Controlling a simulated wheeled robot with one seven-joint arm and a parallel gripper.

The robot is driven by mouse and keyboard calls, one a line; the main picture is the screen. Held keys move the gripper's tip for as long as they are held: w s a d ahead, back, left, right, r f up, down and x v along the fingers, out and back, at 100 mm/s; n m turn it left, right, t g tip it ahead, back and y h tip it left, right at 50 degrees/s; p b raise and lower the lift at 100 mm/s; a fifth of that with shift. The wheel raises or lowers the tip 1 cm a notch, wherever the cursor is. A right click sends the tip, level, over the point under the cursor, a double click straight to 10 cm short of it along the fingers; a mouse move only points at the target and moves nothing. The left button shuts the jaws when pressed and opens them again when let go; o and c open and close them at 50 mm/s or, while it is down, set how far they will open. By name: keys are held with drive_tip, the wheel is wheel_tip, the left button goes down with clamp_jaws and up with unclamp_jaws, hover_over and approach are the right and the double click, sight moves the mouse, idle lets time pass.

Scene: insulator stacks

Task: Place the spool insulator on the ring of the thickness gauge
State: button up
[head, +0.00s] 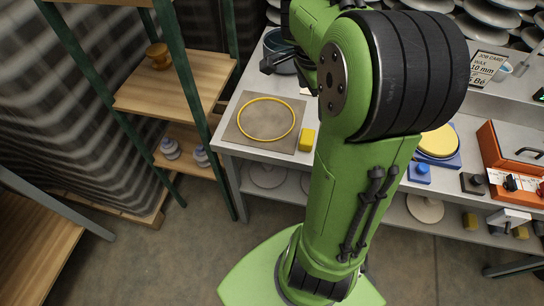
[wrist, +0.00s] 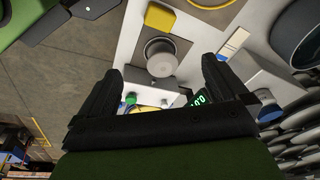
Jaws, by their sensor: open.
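A brown, waisted piece (head: 158,56), likely the spool insulator, stands on the upper wooden shelf at the left of the head view. My gripper (wrist: 164,68) is open and empty in the wrist view, its two dark fingers wide apart above the bench. Below and between them is a grey cylinder (wrist: 160,58) on a grey fixture with a dark rim. Whether this is the thickness gauge I cannot tell. A yellow ring (head: 267,98) lies on a flat square plate on the bench in the head view. My arm hides the middle of the bench.
A yellow block (head: 310,139) sits beside the plate; a dark pot (head: 280,45) is at the back. Blue-and-white insulators (head: 170,148) stand on the lower shelf. A yellow disc (head: 438,140) and an orange case (head: 510,150) occupy the bench's right. Floor separates shelf and bench.

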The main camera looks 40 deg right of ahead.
drive_tip(key=s+a+n+t, duration=0.1)
drive_tip(key=s+a+n, duration=0.2)
drive_tip(key=a+n, duration=0.3)
drive_tip(key=s+a+r+n+t+y, duration=0.1)
drive_tip(key=s+a+n+t, duration=0.1)
drive_tip(key=s+a+n, duration=0.2)
drive_tip(key=s+a+r+n+t+y, duration=0.1)
drive_tip(key=s+a+n, duration=0.3)
drive_tip(key=a+n, duration=0.6)
drive_tip(key=shift+a+r+n+t, duration=0.25)
drive_tip(key=shift+n+t, duration=0.25)
drive_tip(key=shift+t, duration=0.2)
